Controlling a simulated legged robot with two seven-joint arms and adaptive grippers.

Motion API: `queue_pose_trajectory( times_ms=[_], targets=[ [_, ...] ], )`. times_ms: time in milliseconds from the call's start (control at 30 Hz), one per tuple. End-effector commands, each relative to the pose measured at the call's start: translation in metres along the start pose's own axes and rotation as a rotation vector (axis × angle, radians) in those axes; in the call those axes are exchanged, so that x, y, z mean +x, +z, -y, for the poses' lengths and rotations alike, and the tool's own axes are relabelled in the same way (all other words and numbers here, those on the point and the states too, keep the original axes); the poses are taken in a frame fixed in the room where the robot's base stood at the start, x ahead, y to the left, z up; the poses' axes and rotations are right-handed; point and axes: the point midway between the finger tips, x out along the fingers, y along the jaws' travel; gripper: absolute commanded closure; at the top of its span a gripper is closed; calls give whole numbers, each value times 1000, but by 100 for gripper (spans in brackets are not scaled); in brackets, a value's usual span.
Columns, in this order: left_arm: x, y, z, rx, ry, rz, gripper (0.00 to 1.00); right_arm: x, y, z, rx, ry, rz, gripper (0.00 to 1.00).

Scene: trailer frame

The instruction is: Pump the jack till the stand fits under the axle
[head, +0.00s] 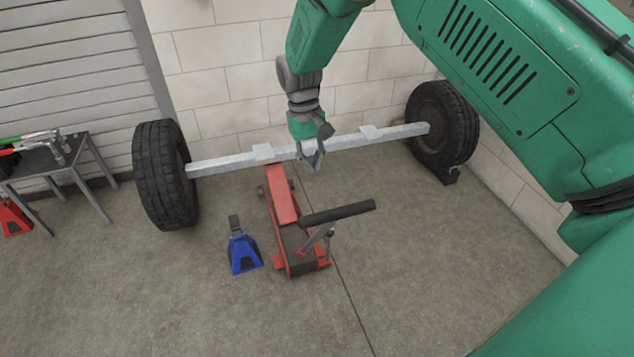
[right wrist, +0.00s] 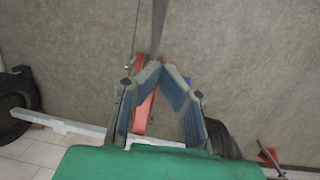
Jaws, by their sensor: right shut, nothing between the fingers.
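The red floor jack (head: 283,195) stands on the floor with its front end under the axle (head: 225,164). Its black-gripped handle (head: 340,213) sticks out to the right, tilted slightly up. The blue jack stand (head: 243,253) stands on the floor left of the jack, in front of the axle and not under it. My right gripper (head: 313,158) is shut and empty, above the jack and in front of the axle's middle. In the right wrist view, my fingers (right wrist: 162,72) partly hide the jack (right wrist: 145,113). My left gripper is not in view.
A tyre sits at each axle end, left (head: 165,178) and right (head: 441,122), with a dark chock (head: 449,175) by the right one. A small table (head: 38,160) with tools stands far left, a red stand (head: 14,217) beneath it. Front floor is clear.

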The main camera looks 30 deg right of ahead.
Motion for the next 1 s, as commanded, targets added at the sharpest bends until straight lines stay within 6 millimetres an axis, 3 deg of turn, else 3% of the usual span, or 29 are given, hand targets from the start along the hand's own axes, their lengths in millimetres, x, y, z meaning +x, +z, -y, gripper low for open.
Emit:
queue_pose_trajectory(
  times_ms=[433,700,1000],
  targets=[
    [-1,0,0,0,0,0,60,92,1,0,-1,2,2,100],
    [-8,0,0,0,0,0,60,109,29,-5,0,0,0,100],
    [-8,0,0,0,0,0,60,113,32,-6,-1,0,-1,100]
  ],
)
